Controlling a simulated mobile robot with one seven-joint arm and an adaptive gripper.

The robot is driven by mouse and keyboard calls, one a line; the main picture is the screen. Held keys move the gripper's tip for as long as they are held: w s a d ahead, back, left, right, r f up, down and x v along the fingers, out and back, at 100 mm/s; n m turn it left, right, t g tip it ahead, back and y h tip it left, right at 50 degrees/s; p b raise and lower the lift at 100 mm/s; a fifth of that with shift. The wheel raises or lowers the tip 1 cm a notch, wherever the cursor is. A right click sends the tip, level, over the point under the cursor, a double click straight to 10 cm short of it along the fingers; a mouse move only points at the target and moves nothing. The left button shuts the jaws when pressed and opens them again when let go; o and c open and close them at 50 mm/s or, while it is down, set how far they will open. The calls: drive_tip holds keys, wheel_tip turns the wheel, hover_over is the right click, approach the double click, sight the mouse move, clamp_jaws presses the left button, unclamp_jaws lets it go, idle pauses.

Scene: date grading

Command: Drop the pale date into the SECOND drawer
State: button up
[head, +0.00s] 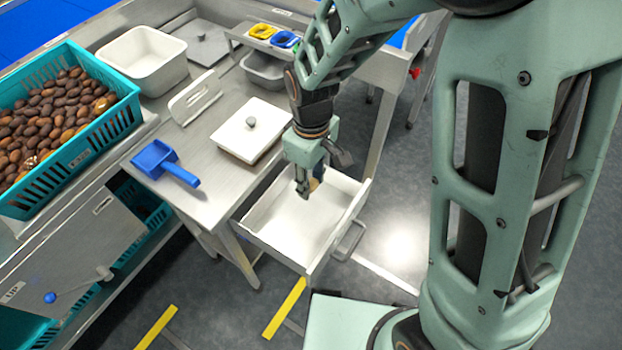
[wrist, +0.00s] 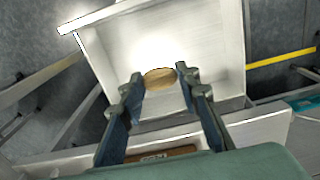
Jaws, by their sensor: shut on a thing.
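My gripper (head: 304,188) hangs over the open white drawer (head: 292,230), near its far right part. In the wrist view, a tan, pale date (wrist: 160,77) sits between the fingertips of my gripper (wrist: 162,84), and the fingers are shut on it. In the head view only a small yellowish bit of the date (head: 315,184) shows beside the fingers. The drawer (wrist: 218,62) lies below the date in the wrist view, and its visible floor is bare. How far the date is above the floor is hard to tell. I cannot read a name on the drawer.
A steel table (head: 207,180) beside the drawer holds a blue scoop (head: 165,162), a white lidded board (head: 250,131) and a white tub (head: 143,60). A teal crate (head: 75,160) of dark dates stands at the left. Yellow floor strips (head: 285,308) lie in front.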

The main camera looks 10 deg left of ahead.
sight(311, 183)
wheel_tip(311, 183, down, 5)
drive_tip(key=b, duration=0.3)
drive_tip(key=o, duration=0.8)
wheel_tip(311, 183, up, 12)
drive_tip(key=shift+w+f, duration=0.1)
drive_tip(key=shift+r, duration=0.2)
idle(0.6)
